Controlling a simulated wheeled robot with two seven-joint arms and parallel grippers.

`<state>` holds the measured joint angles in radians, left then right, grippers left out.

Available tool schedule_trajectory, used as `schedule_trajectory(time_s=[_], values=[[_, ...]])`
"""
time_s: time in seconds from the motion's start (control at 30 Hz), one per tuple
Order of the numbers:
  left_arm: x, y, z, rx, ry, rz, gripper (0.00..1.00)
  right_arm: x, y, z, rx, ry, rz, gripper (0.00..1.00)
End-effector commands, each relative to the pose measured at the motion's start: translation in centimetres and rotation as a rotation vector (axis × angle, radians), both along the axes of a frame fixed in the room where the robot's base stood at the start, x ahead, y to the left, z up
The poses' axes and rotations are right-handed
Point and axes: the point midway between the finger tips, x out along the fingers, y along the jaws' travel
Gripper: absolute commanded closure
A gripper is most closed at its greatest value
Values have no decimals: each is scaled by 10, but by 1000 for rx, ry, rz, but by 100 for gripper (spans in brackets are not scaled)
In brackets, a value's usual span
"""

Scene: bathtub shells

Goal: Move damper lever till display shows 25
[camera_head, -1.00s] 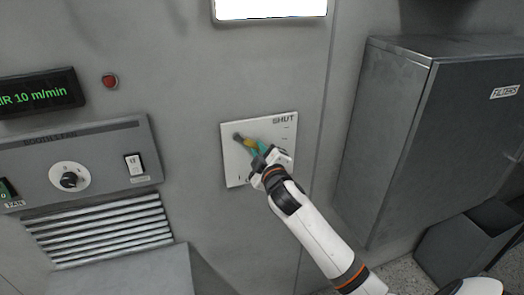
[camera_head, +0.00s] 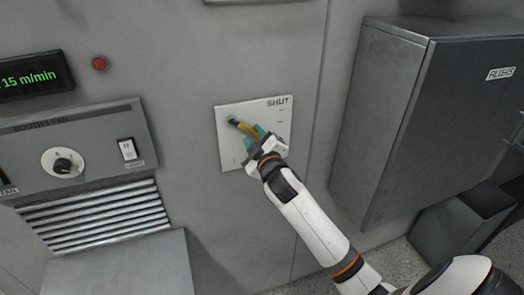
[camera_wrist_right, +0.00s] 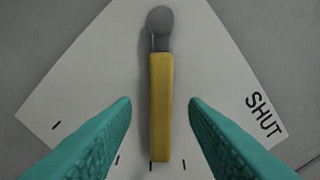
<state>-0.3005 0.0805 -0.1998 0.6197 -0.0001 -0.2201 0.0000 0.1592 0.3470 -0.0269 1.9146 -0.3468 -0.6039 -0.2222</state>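The damper lever (camera_head: 244,128) has a yellow handle on a grey pivot and points down and right on a white plate (camera_head: 232,158) marked SHUT at its upper right. In the wrist view the lever (camera_wrist_right: 160,105) runs straight between the teal fingers of my right gripper (camera_wrist_right: 160,108). Both fingers stand apart from the handle, with a gap on each side, so the gripper is open around it. The right gripper (camera_head: 258,136) also shows in the head view. The display (camera_head: 35,76) reads 15 m/min in green; its left part is cut off. My left gripper is out of view.
A control panel with a knob (camera_head: 63,163) and a rocker switch (camera_head: 128,149) is at left, above a louvred vent (camera_head: 100,216). A red button (camera_head: 99,63) is above it. A grey cabinet labelled FILTERS (camera_head: 440,110) stands at right of the lever plate.

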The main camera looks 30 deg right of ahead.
Motion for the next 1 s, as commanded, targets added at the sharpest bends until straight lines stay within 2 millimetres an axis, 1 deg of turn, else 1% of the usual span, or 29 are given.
schedule_trajectory(time_s=[0.03, 0.3, 0.4, 0.5, 0.6, 0.7, 1.0], values=[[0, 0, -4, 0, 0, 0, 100, -8, 2, -3, -1, 0, 1, 60], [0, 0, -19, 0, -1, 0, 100, -64, 15, -4, 1, 1, 2, 60], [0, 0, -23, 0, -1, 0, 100, -81, 20, -3, 1, 1, 2, 60], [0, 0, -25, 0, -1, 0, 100, -94, 23, -3, 1, 1, 1, 60], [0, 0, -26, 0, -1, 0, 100, -101, 24, -1, 1, 0, 0, 60], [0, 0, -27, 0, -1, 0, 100, -105, 25, -1, 0, 0, 0, 60], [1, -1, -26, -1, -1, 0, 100, -105, 25, 0, 1, 0, 0, 60]])
